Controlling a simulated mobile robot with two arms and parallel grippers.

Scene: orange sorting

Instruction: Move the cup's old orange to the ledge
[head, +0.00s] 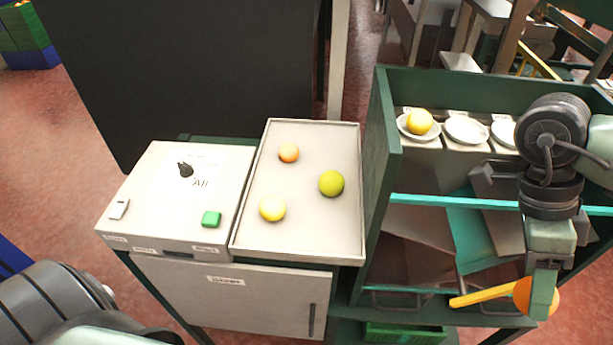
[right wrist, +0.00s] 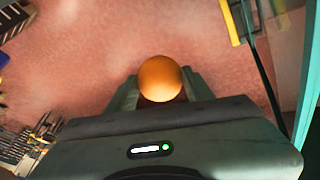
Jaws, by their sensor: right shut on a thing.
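My right gripper (head: 541,300) is shut on an orange fruit (head: 522,292), low at the right of the head view. In the right wrist view the orange (right wrist: 160,78) sits between the two fingers, above the reddish floor. A shelf with saucers is at the upper right: the left saucer (head: 402,132) holds a yellow-orange fruit (head: 420,121), the middle saucer (head: 466,130) is empty, and the right saucer (head: 505,134) is partly hidden by my right arm. I cannot tell which part is the cup or the ledge. My left gripper is out of view.
A yellow bar (head: 483,297) lies beside the held orange.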

